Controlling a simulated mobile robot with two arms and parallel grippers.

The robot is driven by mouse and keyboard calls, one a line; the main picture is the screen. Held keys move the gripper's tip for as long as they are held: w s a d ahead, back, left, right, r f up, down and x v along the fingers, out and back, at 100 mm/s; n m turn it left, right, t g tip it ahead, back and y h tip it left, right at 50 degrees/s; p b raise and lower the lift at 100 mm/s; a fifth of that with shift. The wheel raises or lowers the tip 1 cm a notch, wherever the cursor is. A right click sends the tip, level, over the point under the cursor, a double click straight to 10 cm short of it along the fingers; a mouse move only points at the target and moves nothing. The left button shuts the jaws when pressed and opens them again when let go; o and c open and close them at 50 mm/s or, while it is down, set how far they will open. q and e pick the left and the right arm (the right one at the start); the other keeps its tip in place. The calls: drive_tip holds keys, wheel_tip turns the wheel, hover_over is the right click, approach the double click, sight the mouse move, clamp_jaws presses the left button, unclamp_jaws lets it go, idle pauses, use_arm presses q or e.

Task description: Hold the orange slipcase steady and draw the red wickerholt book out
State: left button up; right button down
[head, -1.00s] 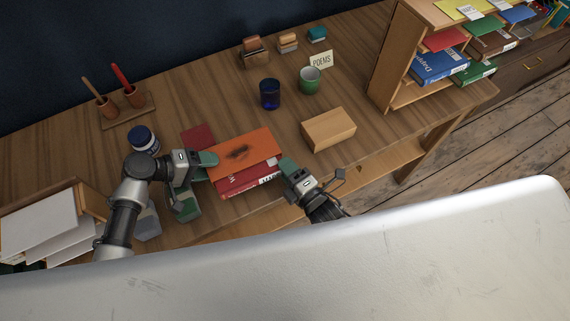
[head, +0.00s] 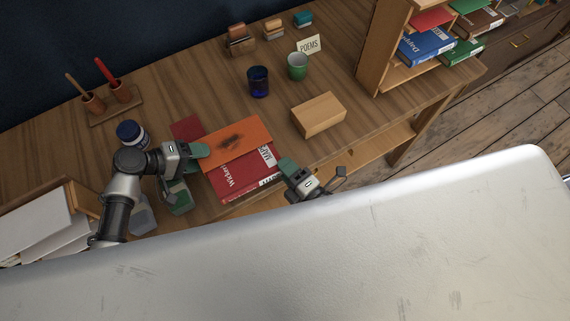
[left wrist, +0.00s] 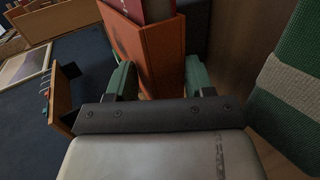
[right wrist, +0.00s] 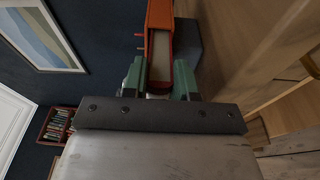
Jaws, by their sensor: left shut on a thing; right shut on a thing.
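The orange slipcase (head: 238,135) lies flat on the desk with a dark smudge on top. The red Wickerholt book (head: 243,178) sticks well out of its near side, its pale title and label showing. My left gripper (head: 196,163) is shut on the slipcase's left end; its green fingers lie on both sides of the orange case in the left wrist view (left wrist: 157,78). My right gripper (head: 286,169) is shut on the red book at its right end. In the right wrist view, the fingers (right wrist: 161,78) close around the book's end, partly hidden, with pale pages and orange edges beyond.
A dark red item (head: 187,127) lies just behind the slipcase, and a blue jar (head: 131,132) stands near my left arm. A wooden block (head: 319,113) lies to the right. Cups stand farther back. A tray of papers (head: 78,196) is at left.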

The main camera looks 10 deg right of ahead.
drive_tip(key=shift+s, duration=0.15)
drive_tip(key=shift+a+v, duration=0.15)
drive_tip(key=shift+v, duration=1)
drive_tip(key=shift+a+v, duration=0.15)
drive_tip(key=shift+v, duration=1.05)
drive_tip(key=shift+s+r, duration=0.1)
drive_tip(key=shift+s, duration=0.1)
drive_tip(key=shift+s, duration=0.3)
use_arm(q)
drive_tip(key=o, duration=1)
drive_tip(key=v, duration=1.2)
drive_tip(key=shift+f, duration=0.1)
